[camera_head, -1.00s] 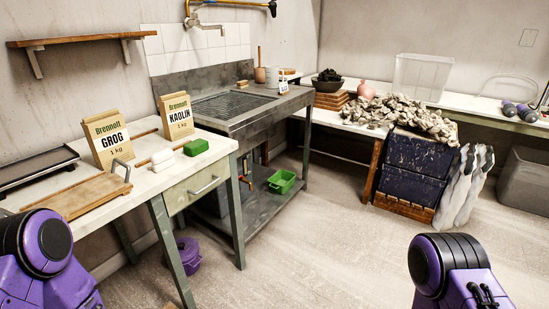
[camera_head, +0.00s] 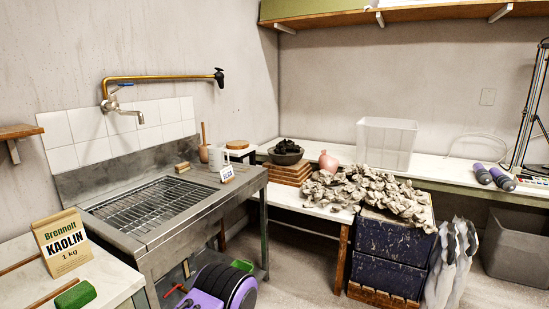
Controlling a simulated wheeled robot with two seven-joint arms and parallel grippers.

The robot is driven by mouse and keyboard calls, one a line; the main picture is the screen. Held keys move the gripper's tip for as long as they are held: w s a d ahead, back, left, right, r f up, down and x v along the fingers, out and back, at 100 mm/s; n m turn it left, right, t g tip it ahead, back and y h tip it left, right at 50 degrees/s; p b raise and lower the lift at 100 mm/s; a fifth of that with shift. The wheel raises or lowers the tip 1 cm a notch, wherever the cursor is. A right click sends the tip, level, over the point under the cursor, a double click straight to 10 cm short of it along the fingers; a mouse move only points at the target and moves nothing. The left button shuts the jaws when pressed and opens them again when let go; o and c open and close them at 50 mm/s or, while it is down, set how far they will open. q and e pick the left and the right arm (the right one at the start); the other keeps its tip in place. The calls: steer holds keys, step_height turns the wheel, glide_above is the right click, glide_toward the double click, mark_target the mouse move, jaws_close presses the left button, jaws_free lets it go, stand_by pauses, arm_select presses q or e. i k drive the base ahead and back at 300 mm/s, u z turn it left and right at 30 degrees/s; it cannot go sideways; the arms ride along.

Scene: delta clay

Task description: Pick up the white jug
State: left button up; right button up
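A white jug (camera_head: 217,157), small in the picture, stands upright on the right end of the metal sink unit (camera_head: 160,238). It is behind a small white label card (camera_head: 227,174) and beside a brown tool holder with a handle (camera_head: 204,150). Its lower part is partly hidden. A purple and black part of one of my arms shows at the bottom, in front of the sink unit.
A grated basin (camera_head: 145,205) lies left of the jug, under a wall tap (camera_head: 122,108). A dark bowl (camera_head: 286,153) on stacked boards, a pink vase (camera_head: 328,162) and a clay heap (camera_head: 365,190) stand to the right. A kaolin bag (camera_head: 62,243) is at the left.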

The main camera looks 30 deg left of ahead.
mark_target(215, 156)
steer(key=u, duration=0.15)
steer(key=i, duration=1.5)
steer(key=u, duration=0.55)
